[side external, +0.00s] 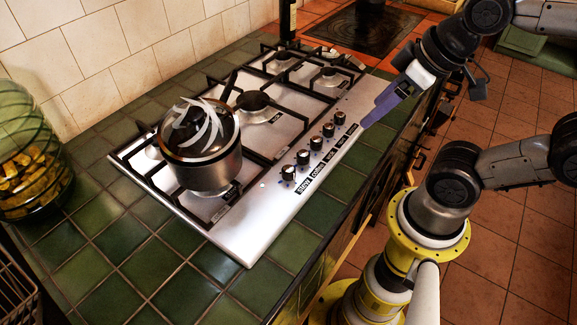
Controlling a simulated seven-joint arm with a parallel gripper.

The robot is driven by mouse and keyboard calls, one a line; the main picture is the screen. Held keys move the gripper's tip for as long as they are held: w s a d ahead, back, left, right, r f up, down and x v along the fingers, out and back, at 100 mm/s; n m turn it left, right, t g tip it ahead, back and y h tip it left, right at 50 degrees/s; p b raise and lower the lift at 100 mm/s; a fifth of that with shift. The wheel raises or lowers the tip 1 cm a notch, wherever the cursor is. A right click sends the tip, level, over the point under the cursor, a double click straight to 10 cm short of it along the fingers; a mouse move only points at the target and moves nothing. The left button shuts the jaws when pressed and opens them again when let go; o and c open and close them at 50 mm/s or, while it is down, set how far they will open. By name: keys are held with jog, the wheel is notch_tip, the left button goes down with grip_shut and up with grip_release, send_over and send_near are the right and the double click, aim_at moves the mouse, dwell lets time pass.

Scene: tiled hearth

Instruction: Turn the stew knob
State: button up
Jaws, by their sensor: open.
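A row of several black knobs (315,143) runs along the right edge of the steel hob (240,232). Black labels (318,175) with white lettering sit beside the knobs. The lettering is too small for me to tell surely which knob is the stew knob. My gripper (370,117) has purple fingers and is open and empty. It hangs to the right of the far end of the knob row, apart from the knobs, with its fingers pointing down and left. The gap between the fingers is hard to see from this side.
Black pan grates (272,101) cover the hob. A glass jar (28,150) stands at the left and a dark bottle (287,20) at the back. The green tiles (135,245) in front are clear.

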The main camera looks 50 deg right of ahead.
jog(key=n, duration=0.1)
jog(key=n+g, duration=0.6)
jog(key=n, duration=0.8)
send_over(289, 168)
notch_tip(289, 168, down, 8)
notch_tip(289, 168, down, 13)
jog(key=shift+r, duration=0.1)
grip_shut()
